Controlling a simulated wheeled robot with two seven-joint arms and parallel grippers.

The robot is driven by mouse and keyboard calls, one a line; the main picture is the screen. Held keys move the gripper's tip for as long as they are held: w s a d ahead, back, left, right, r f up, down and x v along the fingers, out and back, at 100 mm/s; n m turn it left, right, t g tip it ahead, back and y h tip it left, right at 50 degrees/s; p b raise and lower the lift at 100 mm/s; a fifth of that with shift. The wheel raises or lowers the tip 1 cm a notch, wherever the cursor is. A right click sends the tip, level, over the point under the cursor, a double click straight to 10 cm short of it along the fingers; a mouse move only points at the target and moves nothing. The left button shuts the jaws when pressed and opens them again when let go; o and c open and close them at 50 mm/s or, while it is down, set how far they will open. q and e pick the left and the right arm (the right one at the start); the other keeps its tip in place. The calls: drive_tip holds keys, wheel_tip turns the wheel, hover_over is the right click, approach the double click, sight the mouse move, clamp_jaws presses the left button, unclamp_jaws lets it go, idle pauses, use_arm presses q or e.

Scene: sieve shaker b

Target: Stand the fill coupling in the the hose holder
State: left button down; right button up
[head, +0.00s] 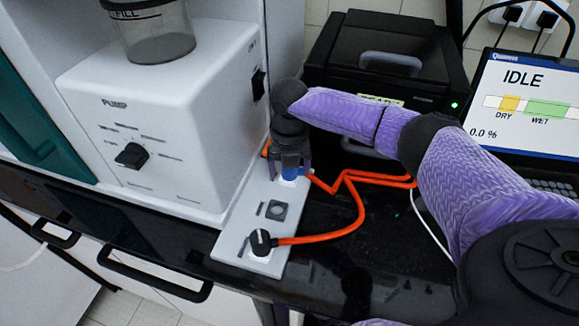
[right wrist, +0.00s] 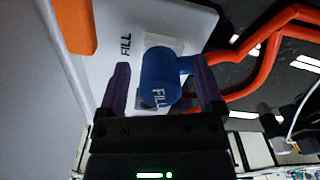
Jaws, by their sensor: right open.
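The blue fill coupling (right wrist: 160,78), marked FILL, stands at the far end of the white hose holder plate (head: 232,243), beside a printed FILL label; how deep it sits is hidden. In the head view only a bit of its blue body (head: 291,173) shows under my gripper. My right gripper (head: 290,166) points down over it. In the right wrist view the right gripper's fingers (right wrist: 161,72) are open, one on each side of the coupling, with a gap on the left side. My left gripper is not in view.
A black coupling (head: 262,242) with an orange hose (head: 350,215) stands at the plate's near end, past a dark square socket (head: 276,210). The white pump box (head: 165,110) stands close on the left. A black printer-like box (head: 385,60) and a screen reading IDLE (head: 525,95) stand behind.

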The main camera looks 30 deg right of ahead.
idle(0.3)
clamp_jaws()
drive_tip(key=shift+r, duration=0.1)
idle(0.4)
drive_tip(key=shift+r+p, duration=1.75)
drive_tip(key=shift+p, duration=0.4)
drive_tip(key=shift+r+p, duration=1.15)
drive_tip(key=shift+p, duration=0.1)
